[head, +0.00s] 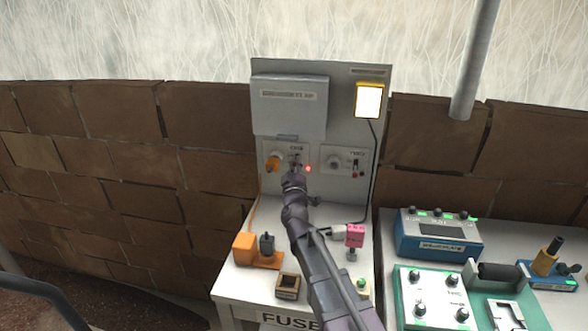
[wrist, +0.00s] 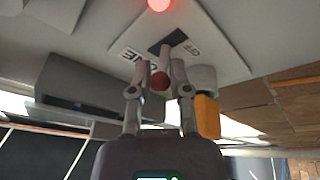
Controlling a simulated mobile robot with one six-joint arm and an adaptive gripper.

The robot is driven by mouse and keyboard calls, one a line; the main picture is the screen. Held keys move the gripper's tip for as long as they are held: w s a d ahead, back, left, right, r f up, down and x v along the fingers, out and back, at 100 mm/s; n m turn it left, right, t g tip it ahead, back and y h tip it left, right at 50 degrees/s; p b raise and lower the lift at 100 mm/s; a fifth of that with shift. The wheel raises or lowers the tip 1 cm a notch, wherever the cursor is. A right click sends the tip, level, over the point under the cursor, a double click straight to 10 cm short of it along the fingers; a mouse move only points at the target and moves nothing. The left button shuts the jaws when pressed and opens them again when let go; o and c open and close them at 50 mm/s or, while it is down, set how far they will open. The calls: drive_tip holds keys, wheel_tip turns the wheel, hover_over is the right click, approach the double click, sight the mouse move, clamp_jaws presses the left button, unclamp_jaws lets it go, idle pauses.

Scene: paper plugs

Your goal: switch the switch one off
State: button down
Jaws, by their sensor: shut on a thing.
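Switch one (head: 297,157) is on the left plate of the upright grey panel, largely hidden by my arm in the head view. In the wrist view its red-tipped lever (wrist: 159,81) sits between the two fingers of my gripper (wrist: 158,72), which is shut on it. The plate (wrist: 213,35) around the lever's dark slot shows the lettering ONE and OFF upside down. A red lamp (head: 308,168) glows beside the switch and also shows at the top of the wrist view (wrist: 160,3). In the head view my gripper (head: 293,177) reaches up to the plate.
An orange plug (head: 272,163) sits left of the switch, close to my fingers. A second switch plate (head: 345,161) is on the right. A lit yellow lamp (head: 369,100) hangs above. A pink block (head: 355,235) and an orange item (head: 245,247) stand on the bench below.

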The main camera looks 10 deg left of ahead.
drive_tip(key=shift+w+f+t+b, duration=0.1)
drive_tip(key=shift+f+t+b, duration=0.15)
drive_tip(key=shift+t+b, duration=0.35)
drive_tip(key=shift+r+y, duration=0.1)
drive_tip(key=shift+y, duration=0.2)
drive_tip(key=c, duration=0.6)
unclamp_jaws()
